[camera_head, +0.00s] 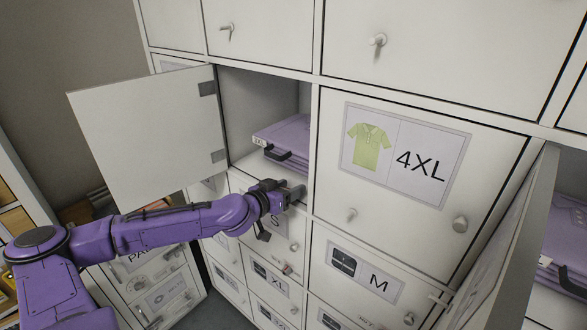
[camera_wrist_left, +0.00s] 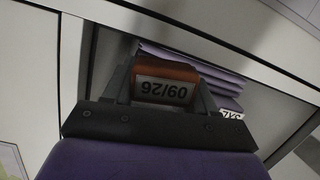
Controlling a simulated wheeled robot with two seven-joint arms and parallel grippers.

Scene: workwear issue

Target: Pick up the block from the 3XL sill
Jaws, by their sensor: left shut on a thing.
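In the head view my left gripper (camera_head: 292,193) is at the front lower edge of the open compartment (camera_head: 262,97), and the block cannot be made out there. Folded purple garments (camera_head: 285,138) with a small 3XL tag (camera_head: 259,141) lie in this compartment. They also show behind the block in the left wrist view (camera_wrist_left: 190,62). My right gripper is not in view.
The compartment's door (camera_head: 150,128) stands open to the left. A shut 4XL door (camera_head: 415,170) is to the right, with shut S, XL and M doors below. Another open door (camera_head: 505,240) stands at the far right, beside more purple garments (camera_head: 565,240).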

